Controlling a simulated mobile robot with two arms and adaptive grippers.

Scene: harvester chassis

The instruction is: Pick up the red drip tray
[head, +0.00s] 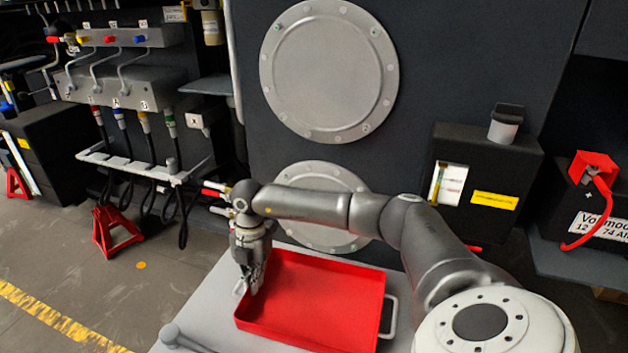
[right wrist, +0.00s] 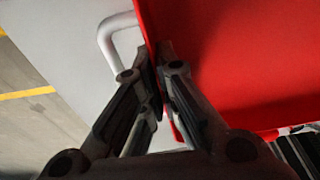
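The red drip tray (head: 318,300) is a shallow rectangular pan with grey side handles. It lies on a light grey surface (head: 205,310) in the lower middle of the head view. My right gripper (head: 252,284) reaches down at the tray's left wall. In the right wrist view, the fingers of my right gripper (right wrist: 158,55) are close together, one on each side of the red tray's wall (right wrist: 147,22), pinching it beside a handle (right wrist: 108,32). My left gripper does not show.
Behind the tray stands a dark panel with two round bolted covers (head: 328,72). A hose and valve rack (head: 125,88) and a red jack stand (head: 117,230) are at left. A black box (head: 480,180) is at right. Floor at left is open.

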